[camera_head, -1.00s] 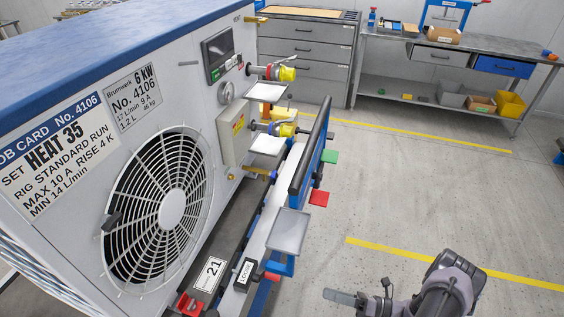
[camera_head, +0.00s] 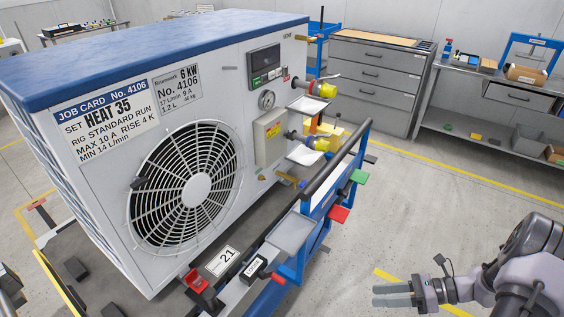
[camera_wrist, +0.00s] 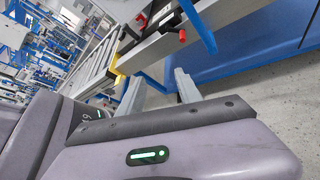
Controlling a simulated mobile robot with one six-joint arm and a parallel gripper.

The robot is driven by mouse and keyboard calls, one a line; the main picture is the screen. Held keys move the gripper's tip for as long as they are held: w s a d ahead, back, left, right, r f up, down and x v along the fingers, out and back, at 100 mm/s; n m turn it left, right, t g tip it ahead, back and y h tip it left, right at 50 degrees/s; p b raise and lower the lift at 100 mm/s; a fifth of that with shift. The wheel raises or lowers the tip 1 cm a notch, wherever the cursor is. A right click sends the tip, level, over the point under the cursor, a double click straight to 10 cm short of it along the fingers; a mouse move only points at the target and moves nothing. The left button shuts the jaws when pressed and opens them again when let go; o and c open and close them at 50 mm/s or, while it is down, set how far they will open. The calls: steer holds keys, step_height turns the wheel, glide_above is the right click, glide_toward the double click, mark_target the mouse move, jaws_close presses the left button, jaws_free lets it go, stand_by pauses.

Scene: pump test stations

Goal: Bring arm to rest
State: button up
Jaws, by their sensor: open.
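My gripper (camera_head: 392,294) is at the lower right of the head view, with my arm folded behind it at the right edge. Its two grey fingers point left and are apart, with nothing between them. It hangs over the floor to the right of the test station, clear of the blue frame. In the wrist view the fingers of my gripper (camera_wrist: 172,90) also stand apart and empty, with the blue and grey station parts beyond them.
A heat pump (camera_head: 200,187) with a fan and job card fills the left. A blue frame (camera_head: 340,195) with a grey plate, red and green pads stands beside it. A drawer cabinet (camera_head: 375,75) and workbench (camera_head: 500,125) stand behind. The floor (camera_head: 440,210) at right is clear.

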steer(key=a+r+n+g+h, duration=0.1)
steer(key=a+r+n+h, duration=0.2)
steer(key=r, duration=0.4)
steer(key=s+a+r+n+g+h, duration=0.1)
steer(key=a+r+n+h, duration=0.1)
steer(key=a+r+n, duration=0.4)
steer(key=a+r+n+g+h, duration=0.1)
steer(key=r+n+h, duration=0.15)
steer(key=r, duration=0.55)
steer(key=s+a+r+n+t+h, duration=0.4)
steer(key=s+a+r+n+t, duration=0.2)
steer(key=s+r+n, duration=0.3)
steer(key=s+a+n, duration=0.1)
steer(key=s, duration=0.1)
steer(key=shift+s+a+r+n, duration=0.35)
steer(key=shift+c, duration=0.2)
